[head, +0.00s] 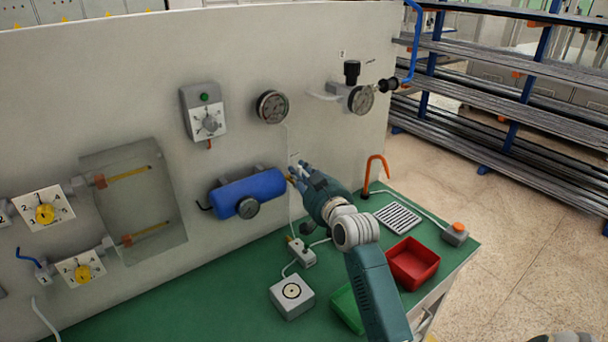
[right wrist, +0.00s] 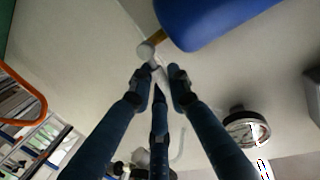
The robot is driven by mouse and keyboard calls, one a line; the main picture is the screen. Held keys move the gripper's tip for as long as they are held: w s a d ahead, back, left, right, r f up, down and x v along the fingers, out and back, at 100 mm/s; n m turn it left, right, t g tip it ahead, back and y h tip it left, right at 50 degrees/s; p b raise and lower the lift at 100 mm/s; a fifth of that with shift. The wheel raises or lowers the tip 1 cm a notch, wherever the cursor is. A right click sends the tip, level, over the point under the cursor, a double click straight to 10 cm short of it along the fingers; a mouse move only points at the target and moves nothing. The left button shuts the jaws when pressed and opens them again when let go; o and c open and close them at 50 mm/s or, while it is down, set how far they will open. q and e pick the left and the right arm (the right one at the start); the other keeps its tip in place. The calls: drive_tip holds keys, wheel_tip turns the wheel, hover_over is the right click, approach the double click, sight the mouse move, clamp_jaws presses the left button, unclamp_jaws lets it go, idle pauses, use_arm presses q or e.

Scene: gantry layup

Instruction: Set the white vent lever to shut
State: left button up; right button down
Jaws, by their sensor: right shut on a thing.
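The white vent lever (right wrist: 161,77) shows in the right wrist view, running from a pale round hub beside a brass stem (right wrist: 157,39) on the end of the blue tank (right wrist: 205,18). My right gripper (right wrist: 158,76) is shut on the lever, its fingertips closed around it. In the head view my right gripper (head: 297,174) is at the right end of the blue tank (head: 247,190) and hides most of the lever. I cannot read any shut or open marking. My left gripper is not in view.
A gauge (head: 247,208) sits on the tank's front, and another gauge (head: 271,107) is on the panel above. Below are a grey box with a round top mark (head: 291,297), a red bin (head: 413,264) and an orange hook (head: 375,164). The green bench (head: 205,318) is clear at front left.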

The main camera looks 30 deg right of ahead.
drive_tip(key=shift+a+r+n, duration=0.3)
drive_tip(key=shift+a+n, duration=0.1)
drive_tip(key=shift+n, duration=0.2)
drive_tip(key=c, duration=1.8)
unclamp_jaws()
drive_tip(key=shift+o, duration=0.3)
drive_tip(key=shift+a, duration=0.2)
drive_tip(key=shift+f, duration=0.1)
